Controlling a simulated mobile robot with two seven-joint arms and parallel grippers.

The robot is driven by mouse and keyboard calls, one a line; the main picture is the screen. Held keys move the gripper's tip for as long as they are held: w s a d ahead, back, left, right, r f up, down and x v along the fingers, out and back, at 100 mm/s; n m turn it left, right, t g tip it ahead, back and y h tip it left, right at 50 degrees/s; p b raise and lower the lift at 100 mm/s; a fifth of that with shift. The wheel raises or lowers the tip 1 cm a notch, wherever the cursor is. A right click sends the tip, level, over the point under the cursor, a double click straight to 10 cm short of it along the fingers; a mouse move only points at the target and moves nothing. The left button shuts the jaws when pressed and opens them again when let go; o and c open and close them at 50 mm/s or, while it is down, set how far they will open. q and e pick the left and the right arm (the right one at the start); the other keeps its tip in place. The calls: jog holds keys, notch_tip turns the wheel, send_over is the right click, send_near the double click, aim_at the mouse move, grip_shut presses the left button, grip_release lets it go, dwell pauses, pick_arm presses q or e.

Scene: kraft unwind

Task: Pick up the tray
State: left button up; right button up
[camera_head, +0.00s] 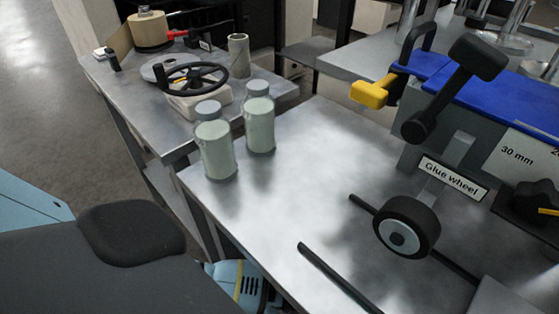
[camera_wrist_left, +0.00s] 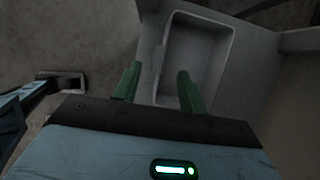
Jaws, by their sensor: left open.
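Beyond the fingertips is a pale grey rectangular tray-like piece (camera_wrist_left: 229,70) with a raised rim and a darker sunken floor. The fingers overlap its near left part in the picture. I cannot tell whether they touch it. In the head view I make out no clear tray, and my gripper fingers are not visible there. My right gripper is in neither view.
On the metal table stand two pale green capped bottles (camera_head: 214,148) (camera_head: 259,124). A black handwheel (camera_head: 191,78) is behind them. At right is a machine with a "Glue wheel" sign (camera_head: 453,177), black roller (camera_head: 407,227) and yellow handle (camera_head: 370,93). The table's middle is clear.

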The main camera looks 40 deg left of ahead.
pick_arm(q)
jog(key=shift+b+x, duration=0.3)
jog(key=shift+x, duration=0.8)
jog(key=b+x, duration=0.1)
jog(key=x, duration=0.2)
jog(key=shift+s+f+b, duration=0.2)
jog(key=shift+f+b, duration=0.1)
jog(key=shift+f, duration=0.05)
jog(key=shift+a+f, duration=0.15)
jog(key=shift+f, duration=0.25)
grip_shut()
